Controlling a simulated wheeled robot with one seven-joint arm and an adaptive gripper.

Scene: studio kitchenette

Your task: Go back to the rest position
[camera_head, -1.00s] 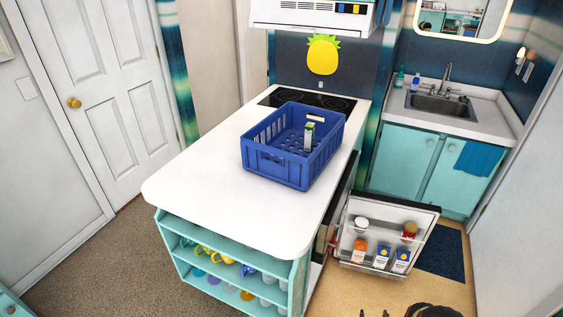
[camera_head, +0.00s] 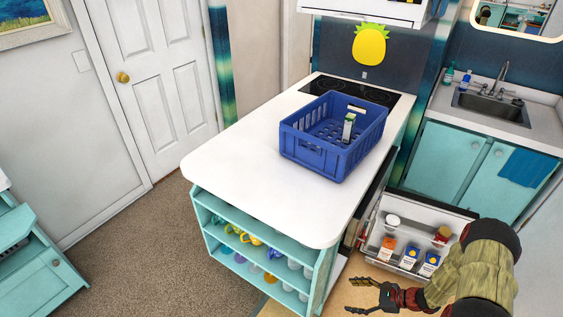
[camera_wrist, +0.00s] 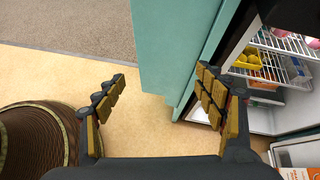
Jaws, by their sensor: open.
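My gripper (camera_head: 366,296) is open and empty at the bottom of the head view, in front of the island's end shelves and left of the open fridge door. In the wrist view my gripper (camera_wrist: 155,105) shows its two fingers spread wide over the tan floor, with nothing between them. My arm folds up at the lower right of the head view.
A blue crate (camera_head: 312,160) with a small carton (camera_head: 349,127) inside stands on the white island counter (camera_head: 235,150). The fridge door (camera_head: 452,218) hangs open beside the island, with cartons in its rack. Brown carpet (camera_head: 150,245) lies free to the left.

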